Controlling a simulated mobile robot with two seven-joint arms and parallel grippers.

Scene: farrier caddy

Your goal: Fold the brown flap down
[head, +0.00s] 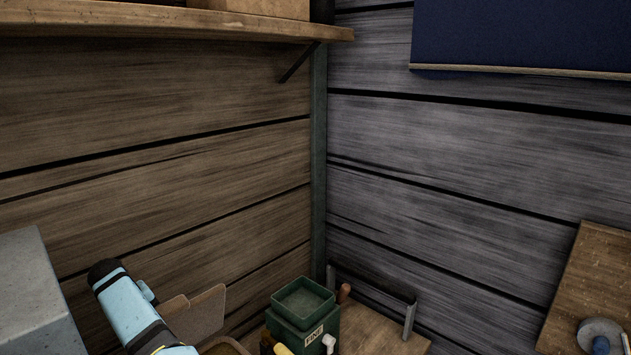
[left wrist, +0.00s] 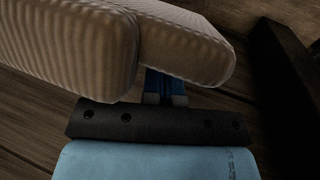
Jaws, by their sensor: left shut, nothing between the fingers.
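The brown flap (head: 206,312) stands raised at the bottom of the head view, just right of my light blue left arm. A second thin brown panel (head: 173,306) shows beside it, partly behind the arm. In the left wrist view two brown ribbed panels fill the top: a near one (left wrist: 70,45) and a farther one (left wrist: 195,38); I cannot tell which is the flap. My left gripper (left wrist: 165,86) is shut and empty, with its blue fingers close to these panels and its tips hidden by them. Whether it touches them is unclear. My right gripper is not in view.
A green box (head: 303,318) with an open top and a label stands right of the flap, with small handled items in front. A wooden shelf (head: 180,22) juts out above. A grey block (head: 35,290) is at left, and a wooden board (head: 598,275) at right.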

